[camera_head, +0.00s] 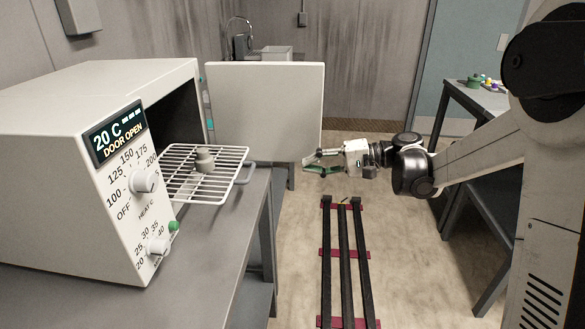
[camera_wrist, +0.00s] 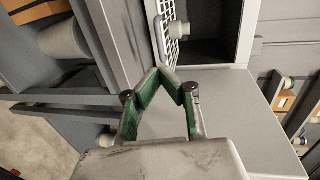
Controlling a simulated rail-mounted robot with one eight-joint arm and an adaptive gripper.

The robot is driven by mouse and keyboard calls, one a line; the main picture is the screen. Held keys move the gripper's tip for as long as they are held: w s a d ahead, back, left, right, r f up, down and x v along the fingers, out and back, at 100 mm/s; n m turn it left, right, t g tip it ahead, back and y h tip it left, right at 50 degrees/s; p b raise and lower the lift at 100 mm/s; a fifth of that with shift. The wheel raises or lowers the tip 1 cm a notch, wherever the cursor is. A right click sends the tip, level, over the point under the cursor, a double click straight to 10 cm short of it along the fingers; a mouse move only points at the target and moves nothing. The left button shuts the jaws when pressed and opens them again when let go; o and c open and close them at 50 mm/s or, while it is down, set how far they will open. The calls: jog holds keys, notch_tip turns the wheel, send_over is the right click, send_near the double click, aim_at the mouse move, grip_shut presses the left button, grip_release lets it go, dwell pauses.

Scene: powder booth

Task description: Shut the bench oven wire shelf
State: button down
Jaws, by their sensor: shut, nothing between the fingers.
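The bench oven (camera_head: 85,190) stands on the grey bench at the left, and its display reads "DOOR OPEN". Its pale door (camera_head: 265,112) is swung wide open. The wire shelf (camera_head: 228,180) is drawn out of the oven and sticks out over the bench, with a grey handle (camera_head: 243,174) on its front edge. A small grey jar-like object (camera_head: 205,160) sits on it. My gripper (camera_head: 308,164) is shut and empty, to the right of the shelf handle and clear of it. In the wrist view, the green-padded fingers (camera_wrist: 160,74) meet at the tips, with part of the shelf (camera_wrist: 170,45) beyond.
The open door stands behind the shelf, close to my gripper in the head view. A dark table (camera_head: 465,105) with small coloured items is at the right. Dark floor rails (camera_head: 343,260) run below my gripper. A sink (camera_head: 265,53) is at the back.

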jog(key=b+x, duration=0.1)
jog(key=x, duration=1.1)
jog(key=shift+a+b, duration=0.3)
jog(key=shift+a, duration=0.05)
jog(key=shift+w+f, duration=0.1)
